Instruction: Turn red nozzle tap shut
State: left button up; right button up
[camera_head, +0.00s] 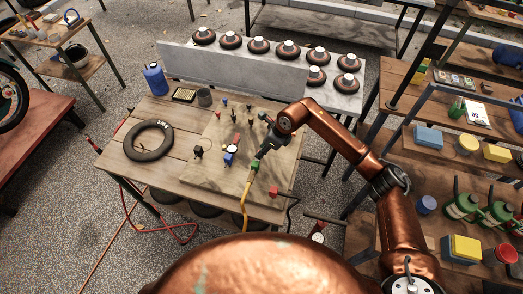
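Several small coloured fittings stand on the wooden board (205,172) on the workbench. A small red part (236,138) sits near the middle, just above a blue fitting (230,156). Another red part (273,191) lies near the board's front right, beside a black hose. I cannot tell which of them is the red nozzle tap, or its setting. My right gripper (259,158) reaches down from the right, over the board, close to a green fitting (254,166) on a yellow hose. Its fingers are too small and dark to tell open from shut. My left gripper is not in view.
A grey beam (235,70) stands along the back. Shelves with sponges and bottles (462,206) crowd the right.

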jog(key=shift+a+f, duration=0.15)
jog(key=shift+f, duration=0.3)
grip_shut()
